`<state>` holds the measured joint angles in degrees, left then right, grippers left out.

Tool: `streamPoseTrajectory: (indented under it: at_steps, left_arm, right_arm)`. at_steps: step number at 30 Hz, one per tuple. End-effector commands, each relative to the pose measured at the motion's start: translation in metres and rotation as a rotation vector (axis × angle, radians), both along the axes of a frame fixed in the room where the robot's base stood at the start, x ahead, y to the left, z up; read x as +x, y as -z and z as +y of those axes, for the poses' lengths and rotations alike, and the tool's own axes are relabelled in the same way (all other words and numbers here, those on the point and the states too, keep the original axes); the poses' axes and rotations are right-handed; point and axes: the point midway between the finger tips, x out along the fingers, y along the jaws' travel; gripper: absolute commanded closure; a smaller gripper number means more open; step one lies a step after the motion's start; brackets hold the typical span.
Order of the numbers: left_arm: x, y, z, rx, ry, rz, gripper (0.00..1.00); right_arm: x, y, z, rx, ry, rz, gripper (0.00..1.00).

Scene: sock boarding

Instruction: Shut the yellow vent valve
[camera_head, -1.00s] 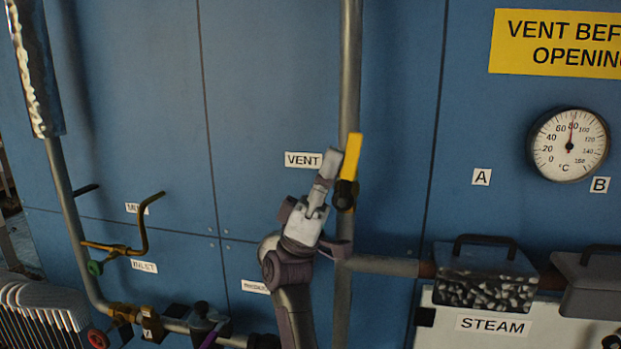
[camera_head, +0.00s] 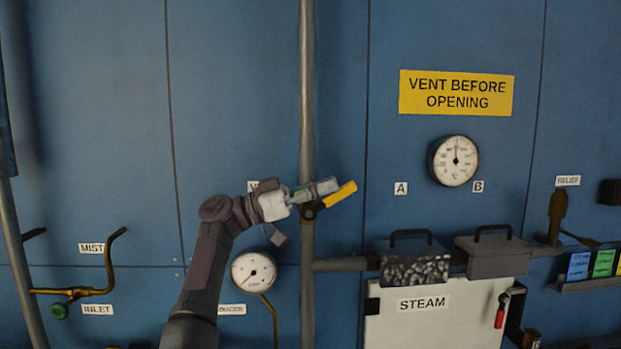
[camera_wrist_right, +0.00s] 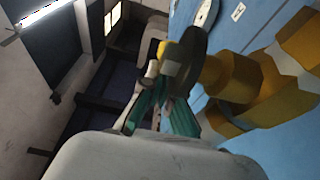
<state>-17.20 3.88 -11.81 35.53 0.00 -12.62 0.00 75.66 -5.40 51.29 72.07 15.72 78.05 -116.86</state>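The yellow vent valve handle (camera_head: 340,194) slants up to the right across the vertical grey pipe (camera_head: 307,90), nearer level than upright. Its dark pivot (camera_head: 310,211) sits on the pipe. My right gripper (camera_head: 328,187) lies along the upper left side of the handle, at or very near it. Its fingers look closed together, beside the handle rather than around it. In the right wrist view, the fingers (camera_wrist_right: 168,80) are close to the brass valve body (camera_wrist_right: 240,80), and a small yellow patch shows by the tips. My left gripper is out of view.
To the right are a steam box (camera_head: 420,320), black-handled blocks (camera_head: 490,254) and a thermometer (camera_head: 454,161). The blue panel above the handle is clear.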

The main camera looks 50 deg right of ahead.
Motion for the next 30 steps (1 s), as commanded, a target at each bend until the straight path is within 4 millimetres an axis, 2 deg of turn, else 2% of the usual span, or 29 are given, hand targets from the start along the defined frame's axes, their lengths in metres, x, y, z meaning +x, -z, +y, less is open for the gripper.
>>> streamPoseTrajectory:
  at_steps: [1, 6, 16, 30]
  left_arm:
    - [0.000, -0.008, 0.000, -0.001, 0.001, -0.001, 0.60]
    - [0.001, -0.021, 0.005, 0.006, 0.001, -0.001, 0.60]
    - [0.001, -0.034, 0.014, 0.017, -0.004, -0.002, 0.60]
    - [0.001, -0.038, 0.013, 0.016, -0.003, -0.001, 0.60]
  right_arm:
    - [-0.002, -0.004, -0.002, 0.033, -0.002, -0.039, 1.00]
    - [-0.008, 0.002, -0.006, 0.135, -0.001, -0.157, 1.00]
    - [-0.015, 0.015, -0.013, 0.292, -0.001, -0.342, 1.00]
    - [-0.019, 0.024, -0.016, 0.294, 0.001, -0.345, 1.00]
